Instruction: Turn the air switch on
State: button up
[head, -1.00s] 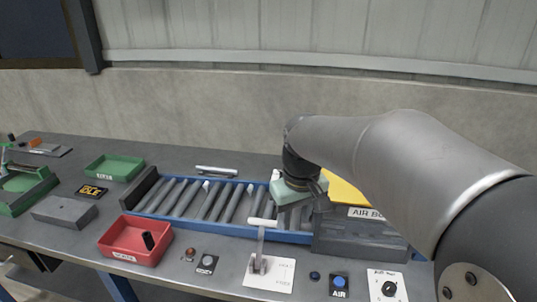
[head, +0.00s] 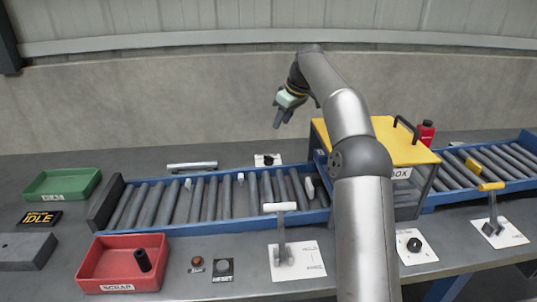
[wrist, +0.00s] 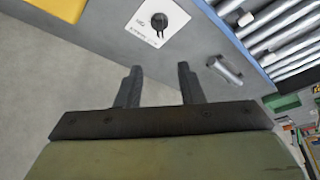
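A white card with a black rotary knob (head: 267,160) lies on the bench behind the roller conveyor. The wrist view shows a white card with a black knob (wrist: 158,20) near its top edge; its label is too small to read. A second white card with a black knob (head: 413,245) lies at the front, right of my arm. I cannot tell which knob is the air switch, nor read either setting. My gripper (head: 283,118) is raised above and behind the conveyor. In the wrist view its two fingers (wrist: 159,80) are apart with nothing between them, clear of the knob.
The blue roller conveyor (head: 155,229) runs into a box with a yellow lid (head: 380,140). A metal cylinder (head: 192,166) lies behind it. A white-handled lever (head: 281,235) and red scrap bin (head: 95,272) stand in front. A red bottle (head: 426,133) stands behind the box.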

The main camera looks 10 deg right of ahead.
aim_at(266, 155)
jog(key=b+x, duration=0.2)
jog(key=x, duration=1.3)
jog(key=shift+a+f, duration=0.1)
jog(key=shift+f, duration=0.05)
jog(key=shift+c, duration=0.3)
grip_shut()
